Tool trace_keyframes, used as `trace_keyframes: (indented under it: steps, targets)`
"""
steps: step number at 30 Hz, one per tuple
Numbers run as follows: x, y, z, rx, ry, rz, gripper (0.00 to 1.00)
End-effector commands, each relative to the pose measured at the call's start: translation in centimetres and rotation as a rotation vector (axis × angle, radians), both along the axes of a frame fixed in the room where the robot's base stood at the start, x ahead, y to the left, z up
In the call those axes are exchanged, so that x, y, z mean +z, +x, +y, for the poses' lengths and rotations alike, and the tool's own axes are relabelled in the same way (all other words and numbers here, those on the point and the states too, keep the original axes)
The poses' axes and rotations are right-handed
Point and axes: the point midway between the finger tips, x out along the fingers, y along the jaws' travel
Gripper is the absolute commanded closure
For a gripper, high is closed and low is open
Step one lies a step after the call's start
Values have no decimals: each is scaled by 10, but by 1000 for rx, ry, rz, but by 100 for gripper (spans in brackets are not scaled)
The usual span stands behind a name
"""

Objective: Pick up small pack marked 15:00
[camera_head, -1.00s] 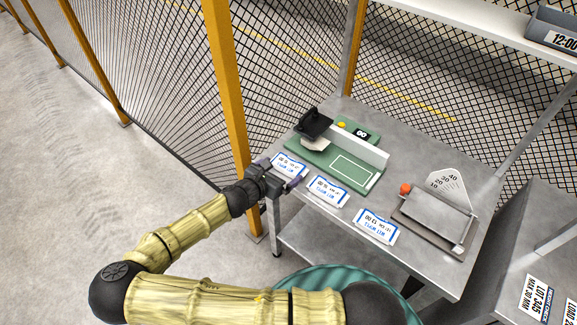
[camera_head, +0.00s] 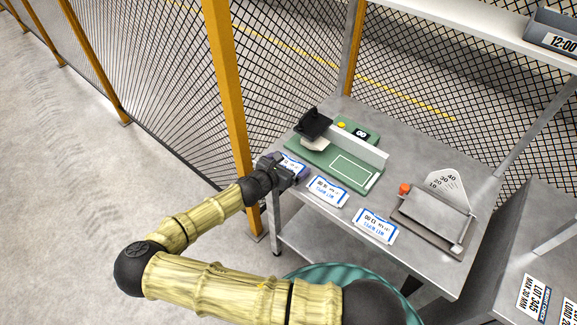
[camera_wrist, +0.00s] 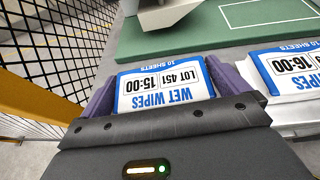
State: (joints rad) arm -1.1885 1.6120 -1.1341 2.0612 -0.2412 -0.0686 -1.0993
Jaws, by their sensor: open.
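The small pack marked 15:00 (camera_wrist: 165,88) is white with blue edges and reads "WET WIPES, LOT 451", upside down in the wrist view. It lies at the table's left front edge, and in the head view a part of it (camera_head: 293,165) shows past my gripper (camera_head: 290,174). In the wrist view my gripper (camera_wrist: 168,92) is open, with a purple finger on either side of the pack. The fingers are very near its sides; I cannot tell whether they touch. The pack's near edge is hidden behind the gripper body.
A pack marked 16:00 (camera_wrist: 292,68) lies close to the right; in the head view it (camera_head: 327,190) is followed by a 13:00 pack (camera_head: 375,226). A green sealer board (camera_head: 335,163) stands behind. A tilting scale (camera_head: 436,218) is at the right. Wire fence (camera_head: 290,70) borders the left.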

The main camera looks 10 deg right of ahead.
Motion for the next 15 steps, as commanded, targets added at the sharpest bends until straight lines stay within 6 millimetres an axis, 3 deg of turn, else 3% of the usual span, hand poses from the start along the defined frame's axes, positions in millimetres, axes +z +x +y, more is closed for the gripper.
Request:
trace_keyframes:
  steps: [1, 5, 15]
  targets:
    - [0, 0, 0, 0, 0, 0, 2]
    - [0, 0, 0, 0, 0, 0, 28]
    - [4, 0, 0, 0, 0, 0, 28]
